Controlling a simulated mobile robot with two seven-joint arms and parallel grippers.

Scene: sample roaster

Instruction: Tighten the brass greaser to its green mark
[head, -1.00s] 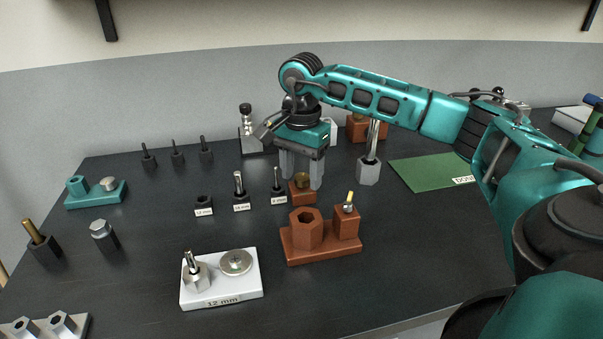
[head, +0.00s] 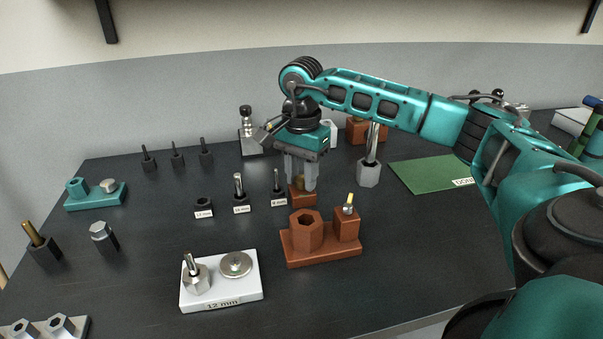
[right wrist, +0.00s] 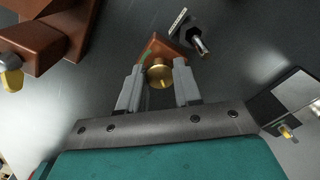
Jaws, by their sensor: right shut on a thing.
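The brass greaser (head: 299,184) sits on a small brown block (head: 303,200) near the middle of the table. My right gripper (head: 301,184) points down over it and is shut on the greaser, one finger on each side. In the right wrist view the greaser's round brass top (right wrist: 159,76) shows between the two fingertips (right wrist: 159,84). A green mark (right wrist: 146,53) shows on the brown block (right wrist: 166,48) beside the greaser. I cannot tell the greaser's turn relative to the mark. My left gripper is not in view.
A brown fixture (head: 322,257) with a hex socket stands just in front. Labelled sockets (head: 241,206) stand to the left, and a steel post on a hex base (head: 369,172) stands to the right. A white 12 mm tray (head: 221,300) lies at the front; a green mat (head: 420,173) lies right.

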